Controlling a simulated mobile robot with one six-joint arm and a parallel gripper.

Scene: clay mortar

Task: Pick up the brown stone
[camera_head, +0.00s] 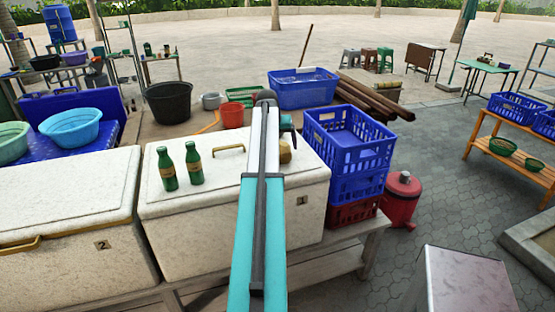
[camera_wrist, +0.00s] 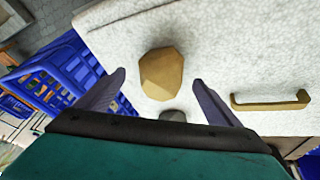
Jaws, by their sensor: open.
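The brown stone (camera_wrist: 162,68) is a faceted, tan-brown lump on the white speckled lid of a cooler box. In the wrist view it lies ahead of and between the fingertips of my gripper (camera_wrist: 158,78), which is open and empty. In the head view the stone (camera_head: 285,154) shows just right of my arm, partly hidden by it. My gripper (camera_head: 285,122) is mostly hidden behind the arm there. I cannot tell the height of the fingers above the lid.
A small dark grey object (camera_wrist: 173,115) sits nearer my gripper's palm. A brass handle (camera_wrist: 270,102) is to the right. Two green bottles (camera_head: 180,166) stand on the cooler lid (camera_head: 222,184), left of my arm. Blue crates (camera_head: 345,150) are stacked right of the cooler.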

